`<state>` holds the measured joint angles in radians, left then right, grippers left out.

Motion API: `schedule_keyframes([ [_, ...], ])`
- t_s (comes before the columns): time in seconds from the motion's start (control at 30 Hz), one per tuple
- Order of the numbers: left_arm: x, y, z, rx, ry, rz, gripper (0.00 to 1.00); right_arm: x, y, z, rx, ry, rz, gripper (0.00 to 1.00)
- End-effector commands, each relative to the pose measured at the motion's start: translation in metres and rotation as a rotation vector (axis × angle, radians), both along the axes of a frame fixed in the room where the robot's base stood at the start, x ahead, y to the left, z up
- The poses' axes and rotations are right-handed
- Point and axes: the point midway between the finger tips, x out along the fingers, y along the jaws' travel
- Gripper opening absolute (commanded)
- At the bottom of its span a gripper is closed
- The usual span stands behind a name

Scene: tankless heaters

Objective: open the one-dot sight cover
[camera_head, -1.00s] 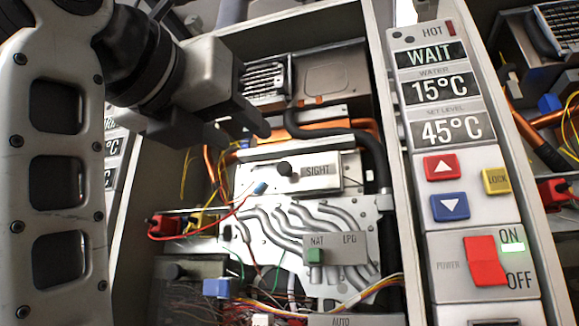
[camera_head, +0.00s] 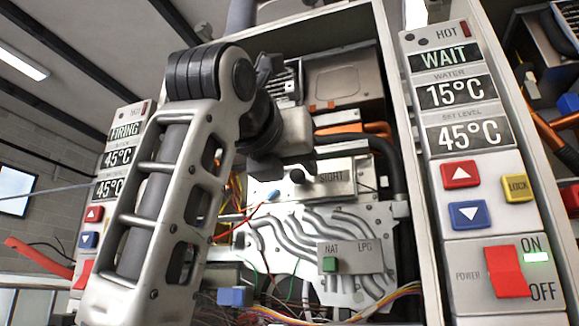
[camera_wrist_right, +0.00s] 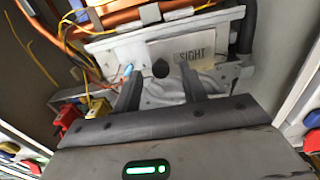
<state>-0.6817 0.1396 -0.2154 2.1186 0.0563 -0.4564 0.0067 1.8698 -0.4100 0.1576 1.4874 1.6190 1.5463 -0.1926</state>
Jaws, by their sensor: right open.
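The sight cover (camera_head: 340,184) is a pale metal plate marked SIGHT with a round black knob (camera_head: 297,176), inside the open heater. It lies flat against the panel and looks shut. No dot can be made out on it. My right gripper (camera_head: 287,160) is just in front of its left part and hides some of it. In the right wrist view the two fingers (camera_wrist_right: 161,88) are apart and empty, one on each side below the black knob (camera_wrist_right: 160,68), with the SIGHT label (camera_wrist_right: 195,55) behind the right finger. My left gripper is not in view.
A NAT/LPG switch plate (camera_head: 350,257) sits below the cover. Coloured wires (camera_head: 235,225) and a black hose (camera_head: 385,150) run close by.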

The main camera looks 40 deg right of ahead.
Motion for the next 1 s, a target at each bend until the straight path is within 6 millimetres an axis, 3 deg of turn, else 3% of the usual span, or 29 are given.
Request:
schedule_keyframes([
  [0.2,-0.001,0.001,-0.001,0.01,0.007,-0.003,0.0,0.008,-0.016,0.0,0.0,-0.001,-0.001,0.42],
  [0.5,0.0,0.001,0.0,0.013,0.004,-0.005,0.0,0.008,-0.017,0.0,0.0,-0.001,-0.001,0.42],
  [0.67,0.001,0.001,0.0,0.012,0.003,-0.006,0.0,0.008,-0.017,0.0,0.0,-0.001,-0.001,0.0],
  [1.0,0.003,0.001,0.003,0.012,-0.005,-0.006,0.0,0.01,-0.022,0.0,0.0,-0.002,0.008,0.0],
])
